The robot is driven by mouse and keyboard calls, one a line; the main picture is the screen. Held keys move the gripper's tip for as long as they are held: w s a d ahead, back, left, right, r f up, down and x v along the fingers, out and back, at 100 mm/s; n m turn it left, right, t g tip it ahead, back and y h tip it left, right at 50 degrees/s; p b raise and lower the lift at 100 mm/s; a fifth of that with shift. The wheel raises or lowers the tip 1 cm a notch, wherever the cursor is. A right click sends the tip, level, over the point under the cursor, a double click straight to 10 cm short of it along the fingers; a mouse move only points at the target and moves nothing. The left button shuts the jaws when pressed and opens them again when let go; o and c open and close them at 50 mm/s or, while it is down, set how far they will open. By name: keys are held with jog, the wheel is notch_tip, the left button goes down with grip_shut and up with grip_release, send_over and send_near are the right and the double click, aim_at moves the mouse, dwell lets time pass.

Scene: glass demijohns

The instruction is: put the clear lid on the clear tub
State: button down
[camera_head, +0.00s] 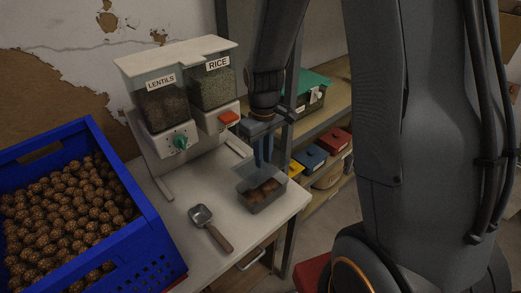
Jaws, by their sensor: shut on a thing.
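The clear tub (262,199) stands near the right front corner of the white table, with brown round things inside it. My gripper (263,163) points down just above the tub, its fingers close together. It is shut on the clear lid (253,176), a thin see-through sheet over the tub. The lid looks tilted and reaches past the tub's left side. I cannot tell whether it touches the tub's rim.
A dispenser (183,98) marked lentils and rice stands behind the tub. A metal scoop (210,226) lies in front on the table (185,218). A blue crate (135,255) of brown balls is at left. Shelves with several boxes (311,157) stand at right.

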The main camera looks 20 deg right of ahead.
jog(key=shift+s+p, duration=0.1)
jog(key=shift+p, duration=0.2)
notch_tip(320, 180, down, 6)
jog(key=b, duration=0.3)
jog(key=shift+f, duration=0.15)
jog(key=shift+f, duration=0.85)
dwell(3.2)
jog(key=c, duration=1.3)
grip_release()
jog(key=shift+r+p, duration=0.15)
jog(key=shift+p, duration=0.2)
jog(key=shift+r+p, duration=2.75)
jog(key=shift+r, duration=0.65)
